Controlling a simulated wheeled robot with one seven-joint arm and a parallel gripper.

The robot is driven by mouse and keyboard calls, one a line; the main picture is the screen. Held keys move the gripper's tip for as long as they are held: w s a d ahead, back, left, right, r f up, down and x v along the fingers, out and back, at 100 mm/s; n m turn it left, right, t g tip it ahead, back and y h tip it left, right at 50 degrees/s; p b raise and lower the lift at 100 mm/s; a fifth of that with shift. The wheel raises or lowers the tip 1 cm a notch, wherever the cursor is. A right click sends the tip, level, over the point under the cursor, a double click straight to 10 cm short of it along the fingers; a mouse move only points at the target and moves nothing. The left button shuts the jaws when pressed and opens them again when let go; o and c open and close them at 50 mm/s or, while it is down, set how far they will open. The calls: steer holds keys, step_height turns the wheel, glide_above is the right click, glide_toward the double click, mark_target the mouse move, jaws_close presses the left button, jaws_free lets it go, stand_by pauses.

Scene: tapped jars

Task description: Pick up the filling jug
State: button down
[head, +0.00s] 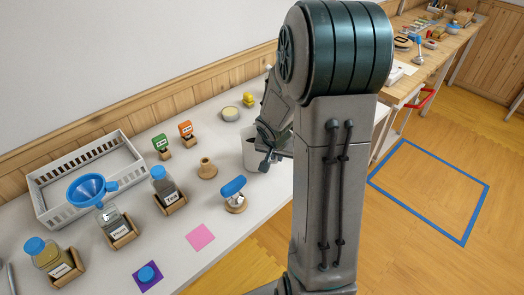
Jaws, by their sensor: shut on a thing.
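The filling jug appears to be the pale grey-white vessel (248,156) on the white table, right of the middle. Only its left side and part of its rim show; my arm hides the rest. My gripper (267,157) is at the jug's right side, shut on it as far as I can see. The fingertips are small and partly hidden behind my arm. The jug looks upright. I cannot tell whether its base touches the table.
Left of the jug are a wooden spool-like piece (207,169) and a blue-handled tool (233,192). Labelled jars (168,192), a blue funnel (91,189) and a white basket (49,206) stand farther left. A pink square (200,236) lies near the front edge.

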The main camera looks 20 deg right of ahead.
steer(key=shift+r, duration=0.5)
step_height(320, 180, up, 4)
steer(key=shift+f+p, duration=0.1)
steer(key=shift+p, duration=0.55)
steer(key=s+d+r+p, duration=0.2)
steer(key=s+d+r, duration=0.4)
steer(key=s+d, duration=0.2)
steer(key=shift+s, duration=0.25)
steer(key=shift+r, duration=0.15)
stand_by(0.6)
